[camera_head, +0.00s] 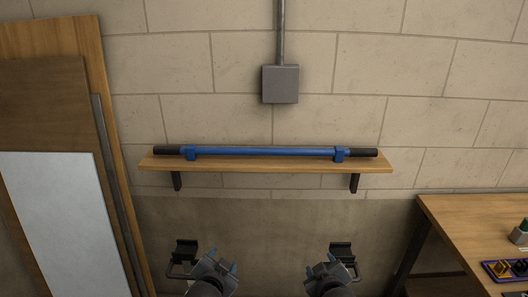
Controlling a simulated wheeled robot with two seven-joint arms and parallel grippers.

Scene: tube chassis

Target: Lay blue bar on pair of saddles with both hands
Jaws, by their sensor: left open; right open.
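The blue bar (265,151) with black ends lies level along a wooden wall shelf (265,166). Two small blue blocks, a left one (191,154) and a right one (340,155), sit at the bar under its two sides. My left gripper (224,267) is open and empty beside the left black piece. My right gripper (327,273) is open and empty beside the right one. Both are well below the bar.
A grey box (280,84) with a conduit is on the wall above the shelf. Tall boards (55,200) lean at the left. The space between the shelf and my grippers looks clear.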

